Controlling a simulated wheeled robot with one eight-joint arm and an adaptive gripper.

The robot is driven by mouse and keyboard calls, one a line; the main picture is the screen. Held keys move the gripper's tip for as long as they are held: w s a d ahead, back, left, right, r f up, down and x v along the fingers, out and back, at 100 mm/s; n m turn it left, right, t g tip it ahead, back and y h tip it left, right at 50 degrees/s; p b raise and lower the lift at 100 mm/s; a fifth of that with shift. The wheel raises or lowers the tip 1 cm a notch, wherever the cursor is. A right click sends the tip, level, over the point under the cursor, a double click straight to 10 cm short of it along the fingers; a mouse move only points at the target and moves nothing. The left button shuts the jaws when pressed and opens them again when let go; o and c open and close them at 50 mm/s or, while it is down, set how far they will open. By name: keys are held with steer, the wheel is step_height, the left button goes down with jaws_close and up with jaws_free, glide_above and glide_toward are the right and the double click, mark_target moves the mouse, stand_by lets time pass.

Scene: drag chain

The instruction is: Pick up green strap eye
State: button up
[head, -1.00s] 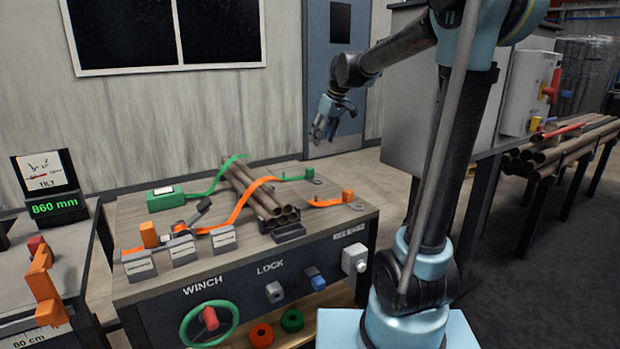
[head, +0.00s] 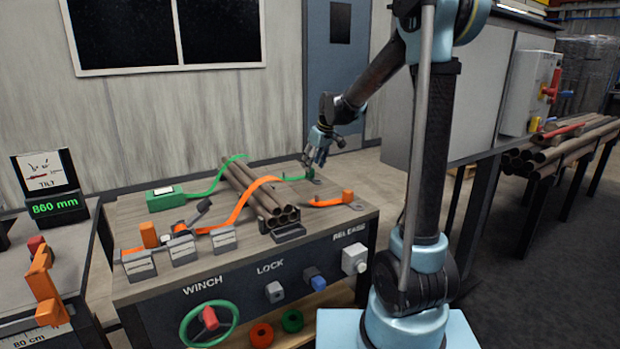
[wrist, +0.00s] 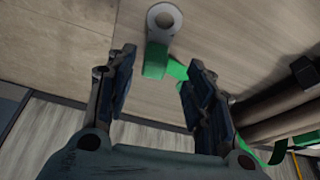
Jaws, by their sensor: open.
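The green strap eye (wrist: 155,61) is a small green block by a grey ring plate (wrist: 164,19) at the top of the wrist view. In the head view it lies at the bench's back right, at the end of the green strap (head: 292,178), largely hidden by my gripper. My gripper (head: 314,163) is above it, pointing down. In the wrist view my gripper's two fingers (wrist: 160,68) are apart with nothing held. The green block appears between the fingertips, towards the far side. Whether they touch it cannot be told.
A bundle of brown pipes (head: 254,191) lies left of my gripper, with an orange strap (head: 245,202) over it. The orange strap eye (head: 347,196) stands nearer the front. A green ratchet box (head: 165,198) sits at the back left. The wall and door (head: 343,90) are behind.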

mark_target(314, 175)
steer(key=shift+w+x, duration=0.1)
steer(key=shift+x, duration=1.15)
steer(key=shift+w+x, duration=0.15)
steer(key=shift+x, duration=1.05)
steer(key=shift+r, duration=0.1)
steer(key=shift+c, duration=0.3)
steer(key=c, duration=1.1)
